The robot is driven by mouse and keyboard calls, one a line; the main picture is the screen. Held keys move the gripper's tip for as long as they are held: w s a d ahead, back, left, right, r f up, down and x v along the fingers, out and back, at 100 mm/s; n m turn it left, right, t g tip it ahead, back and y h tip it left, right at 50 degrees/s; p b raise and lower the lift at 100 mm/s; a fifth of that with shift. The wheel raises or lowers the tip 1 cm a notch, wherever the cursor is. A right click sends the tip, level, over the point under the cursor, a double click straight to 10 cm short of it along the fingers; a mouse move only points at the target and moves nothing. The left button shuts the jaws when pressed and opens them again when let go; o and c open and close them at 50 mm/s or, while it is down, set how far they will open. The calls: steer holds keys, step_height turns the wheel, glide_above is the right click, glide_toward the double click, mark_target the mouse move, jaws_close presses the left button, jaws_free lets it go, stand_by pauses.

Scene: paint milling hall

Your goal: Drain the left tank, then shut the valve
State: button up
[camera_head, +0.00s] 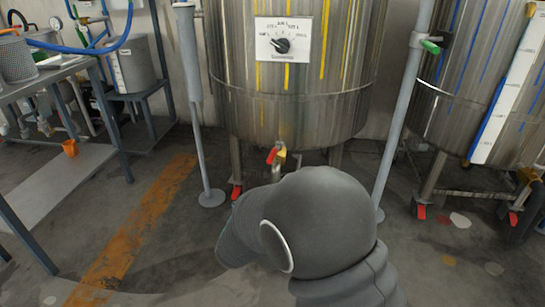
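Two large steel tanks show. The left one (235,70), streaked with yellow paint, stands in the middle of the view with a white dial plate (284,40) on its front. The right one (455,85), streaked with blue paint, is cut off by the right edge. My gripper cannot be seen. I cannot tell whether liquid is flowing.
Grey upright posts (198,110) flank the left tank on round floor bases. A green handle (431,47) is on the right post. A metal bench (55,75) with an orange cup (70,148) below stands at left. The floor at lower left, with an orange stripe (135,235), is clear.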

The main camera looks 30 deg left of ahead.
mark_target(272, 157)
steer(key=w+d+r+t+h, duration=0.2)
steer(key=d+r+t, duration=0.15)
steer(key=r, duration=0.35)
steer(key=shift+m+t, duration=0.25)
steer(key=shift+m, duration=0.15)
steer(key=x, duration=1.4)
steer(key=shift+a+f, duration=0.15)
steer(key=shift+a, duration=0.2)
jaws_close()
